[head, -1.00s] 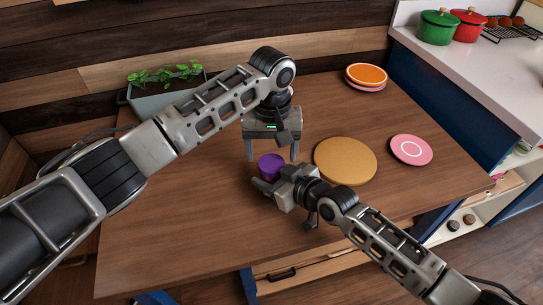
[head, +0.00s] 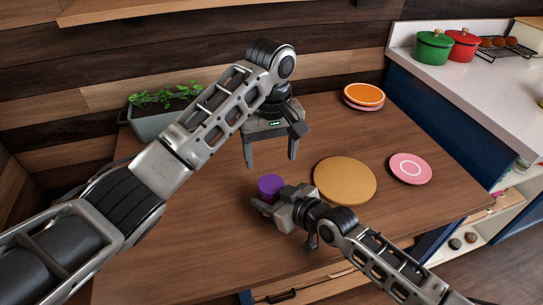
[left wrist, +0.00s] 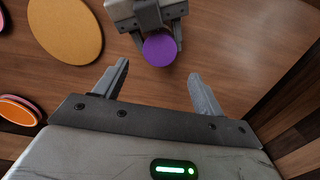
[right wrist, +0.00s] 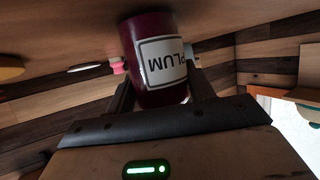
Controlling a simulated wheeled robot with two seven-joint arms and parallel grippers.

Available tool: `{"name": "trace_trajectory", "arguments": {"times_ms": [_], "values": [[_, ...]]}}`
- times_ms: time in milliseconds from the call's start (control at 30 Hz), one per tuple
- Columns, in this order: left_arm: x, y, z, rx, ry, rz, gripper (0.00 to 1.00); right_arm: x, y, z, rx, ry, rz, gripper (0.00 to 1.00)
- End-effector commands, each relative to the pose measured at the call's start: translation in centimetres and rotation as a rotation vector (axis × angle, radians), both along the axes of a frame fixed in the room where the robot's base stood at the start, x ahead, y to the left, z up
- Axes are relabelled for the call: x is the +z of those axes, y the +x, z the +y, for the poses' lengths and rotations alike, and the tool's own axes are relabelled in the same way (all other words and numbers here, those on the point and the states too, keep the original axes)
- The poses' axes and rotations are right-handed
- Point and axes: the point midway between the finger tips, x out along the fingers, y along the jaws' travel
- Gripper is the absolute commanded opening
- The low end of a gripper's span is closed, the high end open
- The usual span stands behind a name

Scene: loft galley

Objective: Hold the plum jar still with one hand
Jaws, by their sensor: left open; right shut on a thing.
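The plum jar has a purple lid (head: 270,184) in the head view, and its dark red body (right wrist: 153,62) with a white PLUM label shows in the right wrist view. My right gripper (head: 268,201) is shut on the jar's body, with a finger on either side; it also shows in the left wrist view (left wrist: 158,36). The jar stands on the wooden table. My left gripper (head: 270,162) is open and empty, above the table behind the jar. In the left wrist view the purple lid (left wrist: 160,49) lies beyond the open fingers (left wrist: 160,88), apart from them.
A round tan board (head: 345,181) lies right of the jar, with a pink plate (head: 410,168) beyond it. Stacked orange and pink plates (head: 364,95) lie at the back. A planter (head: 155,122) stands at the back left. The table's front left is clear.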

Motion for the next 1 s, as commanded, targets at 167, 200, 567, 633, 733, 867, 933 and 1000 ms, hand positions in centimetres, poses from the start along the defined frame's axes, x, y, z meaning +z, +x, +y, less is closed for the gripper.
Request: {"name": "trace_trajectory", "arguments": {"times_ms": [167,200,567,633,733,867,933,1000], "values": [[0.0,0.0,0.0,-0.002,0.000,0.000,0.70,0.2,0.1,0.0,0.000,0.003,-0.003,0.00],[-0.1,0.0,0.0,-0.002,0.000,0.000,0.70,0.2,0.1,0.0,0.000,0.003,-0.003,0.00],[-4.1,-0.1,0.0,-0.004,0.002,0.004,0.70,0.2,0.1,0.0,0.000,0.003,-0.003,0.00],[-5.2,-0.1,0.1,-0.003,0.003,0.004,0.70,0.2,0.1,0.0,0.000,0.003,-0.003,0.00],[-6.5,0.0,0.0,-0.003,0.001,0.002,0.70,0.2,0.1,0.0,0.000,0.003,-0.003,0.00],[-7.6,0.0,0.0,-0.003,0.001,0.001,0.70,0.2,0.1,0.0,0.000,0.003,-0.003,0.00],[-7.9,0.0,0.0,-0.004,0.001,0.001,0.70,0.2,0.1,0.0,0.000,0.003,-0.003,0.00],[-8.1,0.0,0.0,-0.004,0.001,0.001,0.70,0.2,0.1,0.0,0.000,0.003,-0.003,0.00]]}}
